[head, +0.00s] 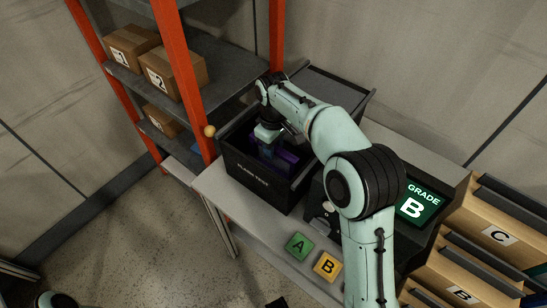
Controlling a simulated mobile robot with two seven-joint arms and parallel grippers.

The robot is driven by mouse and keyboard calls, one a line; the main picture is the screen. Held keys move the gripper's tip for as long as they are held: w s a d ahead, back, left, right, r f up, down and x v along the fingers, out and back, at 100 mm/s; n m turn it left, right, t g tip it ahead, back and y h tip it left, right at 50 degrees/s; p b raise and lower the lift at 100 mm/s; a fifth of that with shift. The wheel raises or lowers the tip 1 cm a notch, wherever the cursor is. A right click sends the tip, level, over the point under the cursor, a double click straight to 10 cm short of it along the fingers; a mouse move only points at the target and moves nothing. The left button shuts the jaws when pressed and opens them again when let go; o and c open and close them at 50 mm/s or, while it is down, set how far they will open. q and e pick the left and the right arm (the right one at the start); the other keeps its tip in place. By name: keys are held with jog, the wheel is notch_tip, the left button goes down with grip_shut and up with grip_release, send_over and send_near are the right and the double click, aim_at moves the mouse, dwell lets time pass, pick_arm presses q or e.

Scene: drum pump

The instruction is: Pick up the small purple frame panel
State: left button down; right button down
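A purple piece (286,157), which looks like the small frame panel, lies inside a black open bin (248,178) with white lettering on its front. My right gripper (268,146) reaches down into the bin from above and covers part of the purple piece. Its fingertips are dark and small, so I cannot tell whether they are open or shut, or whether they touch the panel. A bluish patch shows beside the purple, just under the gripper. My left gripper is not clearly in view; only a mint and black part of mine shows at the bottom left edge.
The bin stands on a grey bench (222,190). A green A button (299,246) and yellow B button (327,266) sit in front. A screen (418,205) reads GRADE B. Orange-post shelving with boxes (172,75) stands left; lettered drawers (500,235) right.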

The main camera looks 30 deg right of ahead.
jog(key=shift+r, duration=0.1)
